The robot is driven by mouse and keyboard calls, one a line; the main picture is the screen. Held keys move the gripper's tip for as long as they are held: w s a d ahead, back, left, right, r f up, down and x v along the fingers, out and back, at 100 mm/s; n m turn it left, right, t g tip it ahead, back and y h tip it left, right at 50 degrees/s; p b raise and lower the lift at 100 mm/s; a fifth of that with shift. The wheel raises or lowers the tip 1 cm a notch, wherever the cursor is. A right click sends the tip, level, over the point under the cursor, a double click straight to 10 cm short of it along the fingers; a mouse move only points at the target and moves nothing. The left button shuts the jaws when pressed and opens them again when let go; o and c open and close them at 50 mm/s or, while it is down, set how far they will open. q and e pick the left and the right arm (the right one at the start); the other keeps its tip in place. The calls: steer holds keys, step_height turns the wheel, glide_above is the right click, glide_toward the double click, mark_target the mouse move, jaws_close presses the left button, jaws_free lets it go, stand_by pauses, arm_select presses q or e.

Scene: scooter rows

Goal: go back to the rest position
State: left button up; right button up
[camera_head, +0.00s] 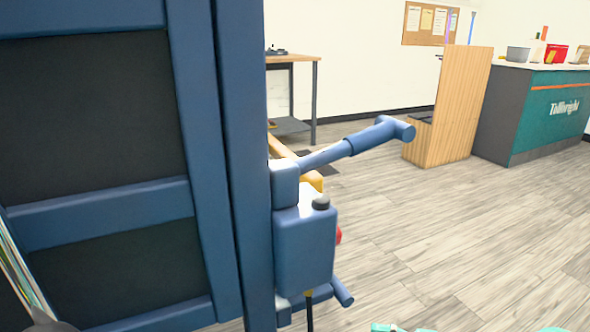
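Neither of my grippers shows in the head view. A large blue frame (228,150) with dark panels (95,110) fills the left side, very close. A blue bar (350,146) reaches out to the right above the box, and a shorter one (342,292) sticks out below. Yellow and red parts show partly behind the box.
A wooden-topped table (292,59) stands behind the frame. A wooden panel stand (447,105) and a teal counter (548,112) stand at the back right, near a pinboard (430,22). Grey floor (450,235) is open at right. Small teal parts (385,327) show at the bottom edge.

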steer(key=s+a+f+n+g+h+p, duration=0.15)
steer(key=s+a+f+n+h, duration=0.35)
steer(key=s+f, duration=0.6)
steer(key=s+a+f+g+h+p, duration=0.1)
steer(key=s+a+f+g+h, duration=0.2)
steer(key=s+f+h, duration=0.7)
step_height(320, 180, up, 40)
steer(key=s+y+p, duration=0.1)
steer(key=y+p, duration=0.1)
steer(key=p, duration=3.5)
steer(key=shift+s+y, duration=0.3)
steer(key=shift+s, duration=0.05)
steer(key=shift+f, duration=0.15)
